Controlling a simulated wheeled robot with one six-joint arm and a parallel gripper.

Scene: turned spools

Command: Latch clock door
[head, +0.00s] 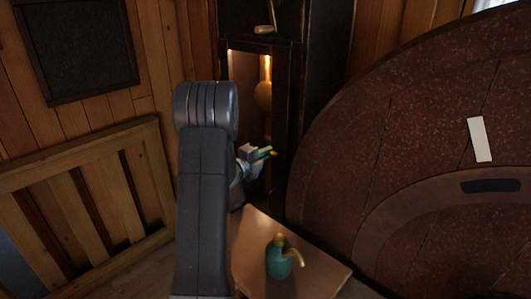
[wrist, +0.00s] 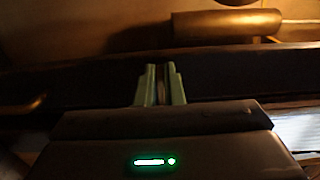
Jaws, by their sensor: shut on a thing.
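The tall dark clock case (head: 319,60) stands at the back, with a lit opening showing brass parts inside. The dark frame strip at the opening's right side (head: 283,100) looks like part of the clock door; I cannot tell how far it stands open. A brass lever (head: 265,28) sits on the case above the opening. My gripper (head: 269,153) is in front of the lower opening, its pale green fingers shut on a small brass-coloured piece (head: 274,153) by the door's edge. In the wrist view the fingers (wrist: 161,70) lie close together against a dark bar (wrist: 80,82).
A small table (head: 310,274) with a green oil can (head: 280,261) stands just below my gripper. A large round dark red thing (head: 430,110) fills the right side. A wooden slatted panel (head: 85,195) leans at the left. A brass cylinder (wrist: 200,29) shows inside the clock.

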